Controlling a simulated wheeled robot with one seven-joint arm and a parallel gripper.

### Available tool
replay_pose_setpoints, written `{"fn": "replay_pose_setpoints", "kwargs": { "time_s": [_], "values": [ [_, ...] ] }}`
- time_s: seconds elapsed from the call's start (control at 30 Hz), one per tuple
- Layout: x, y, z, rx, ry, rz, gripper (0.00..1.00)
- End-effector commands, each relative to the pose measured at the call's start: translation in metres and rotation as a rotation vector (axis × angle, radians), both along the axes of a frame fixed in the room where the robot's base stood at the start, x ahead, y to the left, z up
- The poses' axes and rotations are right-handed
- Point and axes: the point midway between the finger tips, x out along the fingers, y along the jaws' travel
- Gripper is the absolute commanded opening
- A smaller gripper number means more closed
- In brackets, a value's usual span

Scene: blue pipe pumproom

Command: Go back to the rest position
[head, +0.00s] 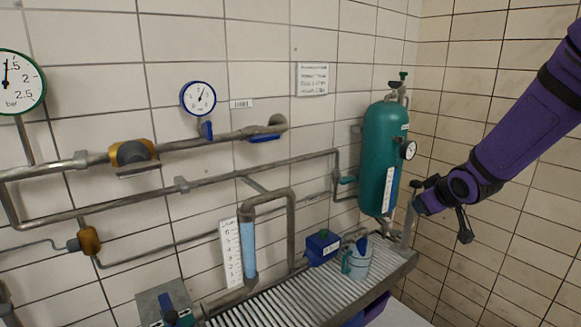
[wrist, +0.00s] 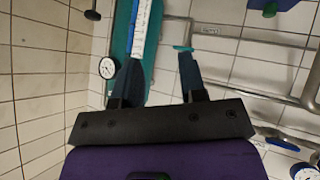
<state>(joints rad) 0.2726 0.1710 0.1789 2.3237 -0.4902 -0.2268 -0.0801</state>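My gripper (head: 420,204) is at the right of the head view, at the end of my purple arm and close to the lower right side of the green tank (head: 380,160). In the wrist view its two dark fingers (wrist: 160,65) stand well apart. No marker of a rest position shows.
A grated bench (head: 290,303) runs along the wall below the pipes. On it stand a light blue watering can (head: 357,262) and a blue box (head: 322,247). Pipes, valves and gauges (head: 198,98) cover the left wall. The tiled right wall (head: 520,235) is bare.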

Motion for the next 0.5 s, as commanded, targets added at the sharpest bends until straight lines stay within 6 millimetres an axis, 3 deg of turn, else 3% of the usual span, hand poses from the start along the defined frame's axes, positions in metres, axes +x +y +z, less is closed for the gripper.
{"fn": "replay_pose_setpoints", "kwargs": {
  "time_s": [0.03,0.2,0.5],
  "values": [
    [-0.011,0.0,0.016,-0.012,0.007,-0.025,0.38],
    [-0.052,-0.001,0.052,-0.023,0.06,-0.123,0.38],
    [-0.14,0.004,0.102,0.016,0.156,-0.275,0.38]
  ]
}}
